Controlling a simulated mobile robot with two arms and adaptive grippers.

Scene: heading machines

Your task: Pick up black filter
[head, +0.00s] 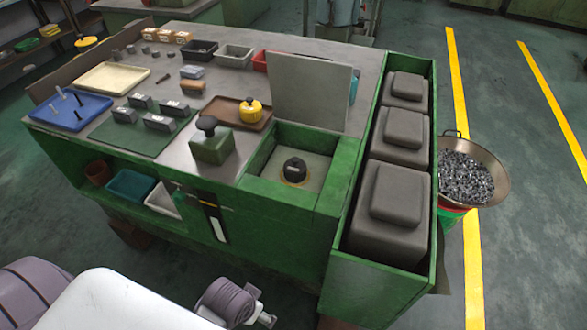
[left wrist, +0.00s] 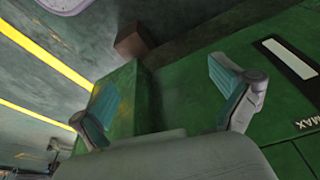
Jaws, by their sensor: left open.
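The black filter, as far as I can tell, is the round black part with a knob-like top (head: 294,169). It sits upright on a yellow ring in the recessed green box at the right part of the bench, below a raised grey lid (head: 312,93). My left gripper (left wrist: 163,82) is open and empty in the left wrist view, its teal-padded fingers apart in front of green cabinet surfaces. The filter does not show in that view. In the head view a grey-purple wrist of mine is at the bottom, in front of and below the bench. My right gripper is not in view.
A green bin (head: 336,265) with large dark grey blocks stands right of the recess. A pan of metal pieces (head: 466,178) is farther right. On the bench are a dark green block with a knob (head: 211,142) and a yellow container (head: 250,108).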

